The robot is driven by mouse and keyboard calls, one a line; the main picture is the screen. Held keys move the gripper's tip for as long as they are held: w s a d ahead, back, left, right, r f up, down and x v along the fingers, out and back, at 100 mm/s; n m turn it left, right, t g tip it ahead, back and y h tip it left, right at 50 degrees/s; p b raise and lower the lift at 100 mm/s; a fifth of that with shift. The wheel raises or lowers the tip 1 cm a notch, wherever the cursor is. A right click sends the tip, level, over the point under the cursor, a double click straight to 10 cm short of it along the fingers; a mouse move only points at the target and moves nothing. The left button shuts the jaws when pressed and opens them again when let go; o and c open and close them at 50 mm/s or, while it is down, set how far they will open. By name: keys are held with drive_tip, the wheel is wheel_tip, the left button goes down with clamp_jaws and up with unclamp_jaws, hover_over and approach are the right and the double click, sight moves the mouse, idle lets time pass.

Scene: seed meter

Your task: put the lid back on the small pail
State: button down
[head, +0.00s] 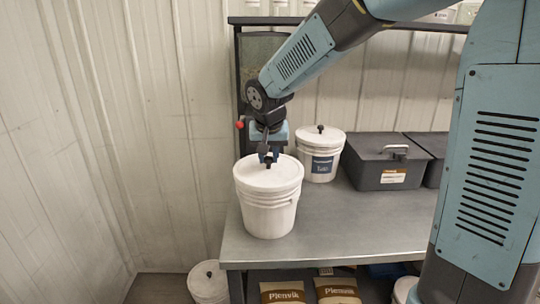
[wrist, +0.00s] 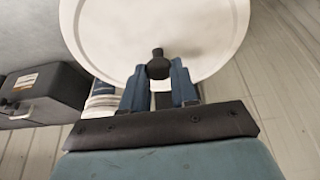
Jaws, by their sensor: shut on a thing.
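A white pail (head: 268,215) stands upright at the left front corner of the metal bench. A round white lid (head: 252,176) with a dark knob covers its top and looks level; I cannot tell whether it is fully seated on the rim. My gripper (head: 268,157) is above the lid, shut on its knob. In the wrist view, the gripper (wrist: 158,82) has the dark knob (wrist: 157,66) between its blue fingers, and the lid (wrist: 130,30) hides the pail. A second white pail (head: 320,165) with a dark label and its own knobbed lid stands behind to the right.
A dark grey lidded box (head: 377,175) stands right of the labelled pail, with another beside it. A dark-framed unit stands behind my gripper. The bench top (head: 345,220) is clear in front. Printed bags (head: 337,291) and a white pail (head: 208,283) are lower down.

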idle(0.4)
drive_tip(key=shift+c, duration=1.6)
unclamp_jaws()
drive_tip(key=shift+r, duration=3.5)
drive_tip(key=shift+c, duration=0.4)
clamp_jaws()
drive_tip(key=shift+f, duration=3.15)
